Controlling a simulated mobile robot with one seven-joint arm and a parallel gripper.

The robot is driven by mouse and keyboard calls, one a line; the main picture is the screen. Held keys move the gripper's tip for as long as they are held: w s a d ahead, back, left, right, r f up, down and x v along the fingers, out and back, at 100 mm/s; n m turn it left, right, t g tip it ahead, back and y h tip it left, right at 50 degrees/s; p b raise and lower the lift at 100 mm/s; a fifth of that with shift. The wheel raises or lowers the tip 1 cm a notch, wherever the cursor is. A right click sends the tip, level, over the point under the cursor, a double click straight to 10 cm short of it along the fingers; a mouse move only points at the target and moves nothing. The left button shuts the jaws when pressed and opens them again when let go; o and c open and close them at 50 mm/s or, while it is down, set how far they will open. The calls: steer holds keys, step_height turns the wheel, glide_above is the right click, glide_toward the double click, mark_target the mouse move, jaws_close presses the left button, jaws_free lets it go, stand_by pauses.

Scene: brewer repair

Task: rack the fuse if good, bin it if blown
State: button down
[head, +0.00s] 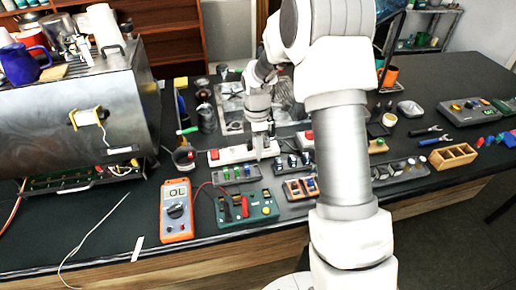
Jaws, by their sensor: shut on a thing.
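My gripper (261,153) points down over the middle of the bench, just behind the green test board. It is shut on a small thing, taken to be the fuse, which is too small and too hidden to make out. The orange multimeter (177,210) lies left of the board, and its display reads OL. The green test board (246,206) carries red and black probes and leads. I cannot tell which holder is the rack or which container is the bin.
The steel brewer (80,115) fills the left side. A wooden divided box (453,156), pliers (434,140) and a white dish (410,108) lie to the right. My arm hides part of the bench's middle right.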

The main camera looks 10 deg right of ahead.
steer(key=shift+f+b, duration=1.8)
steer(key=shift+f, duration=1.1)
steer(key=shift+f+b, duration=0.7)
steer(key=shift+f, duration=0.05)
stand_by(0.3)
steer(key=c, duration=0.5)
jaws_free()
step_height(320, 180, up, 18)
steer(key=shift+f, duration=0.25)
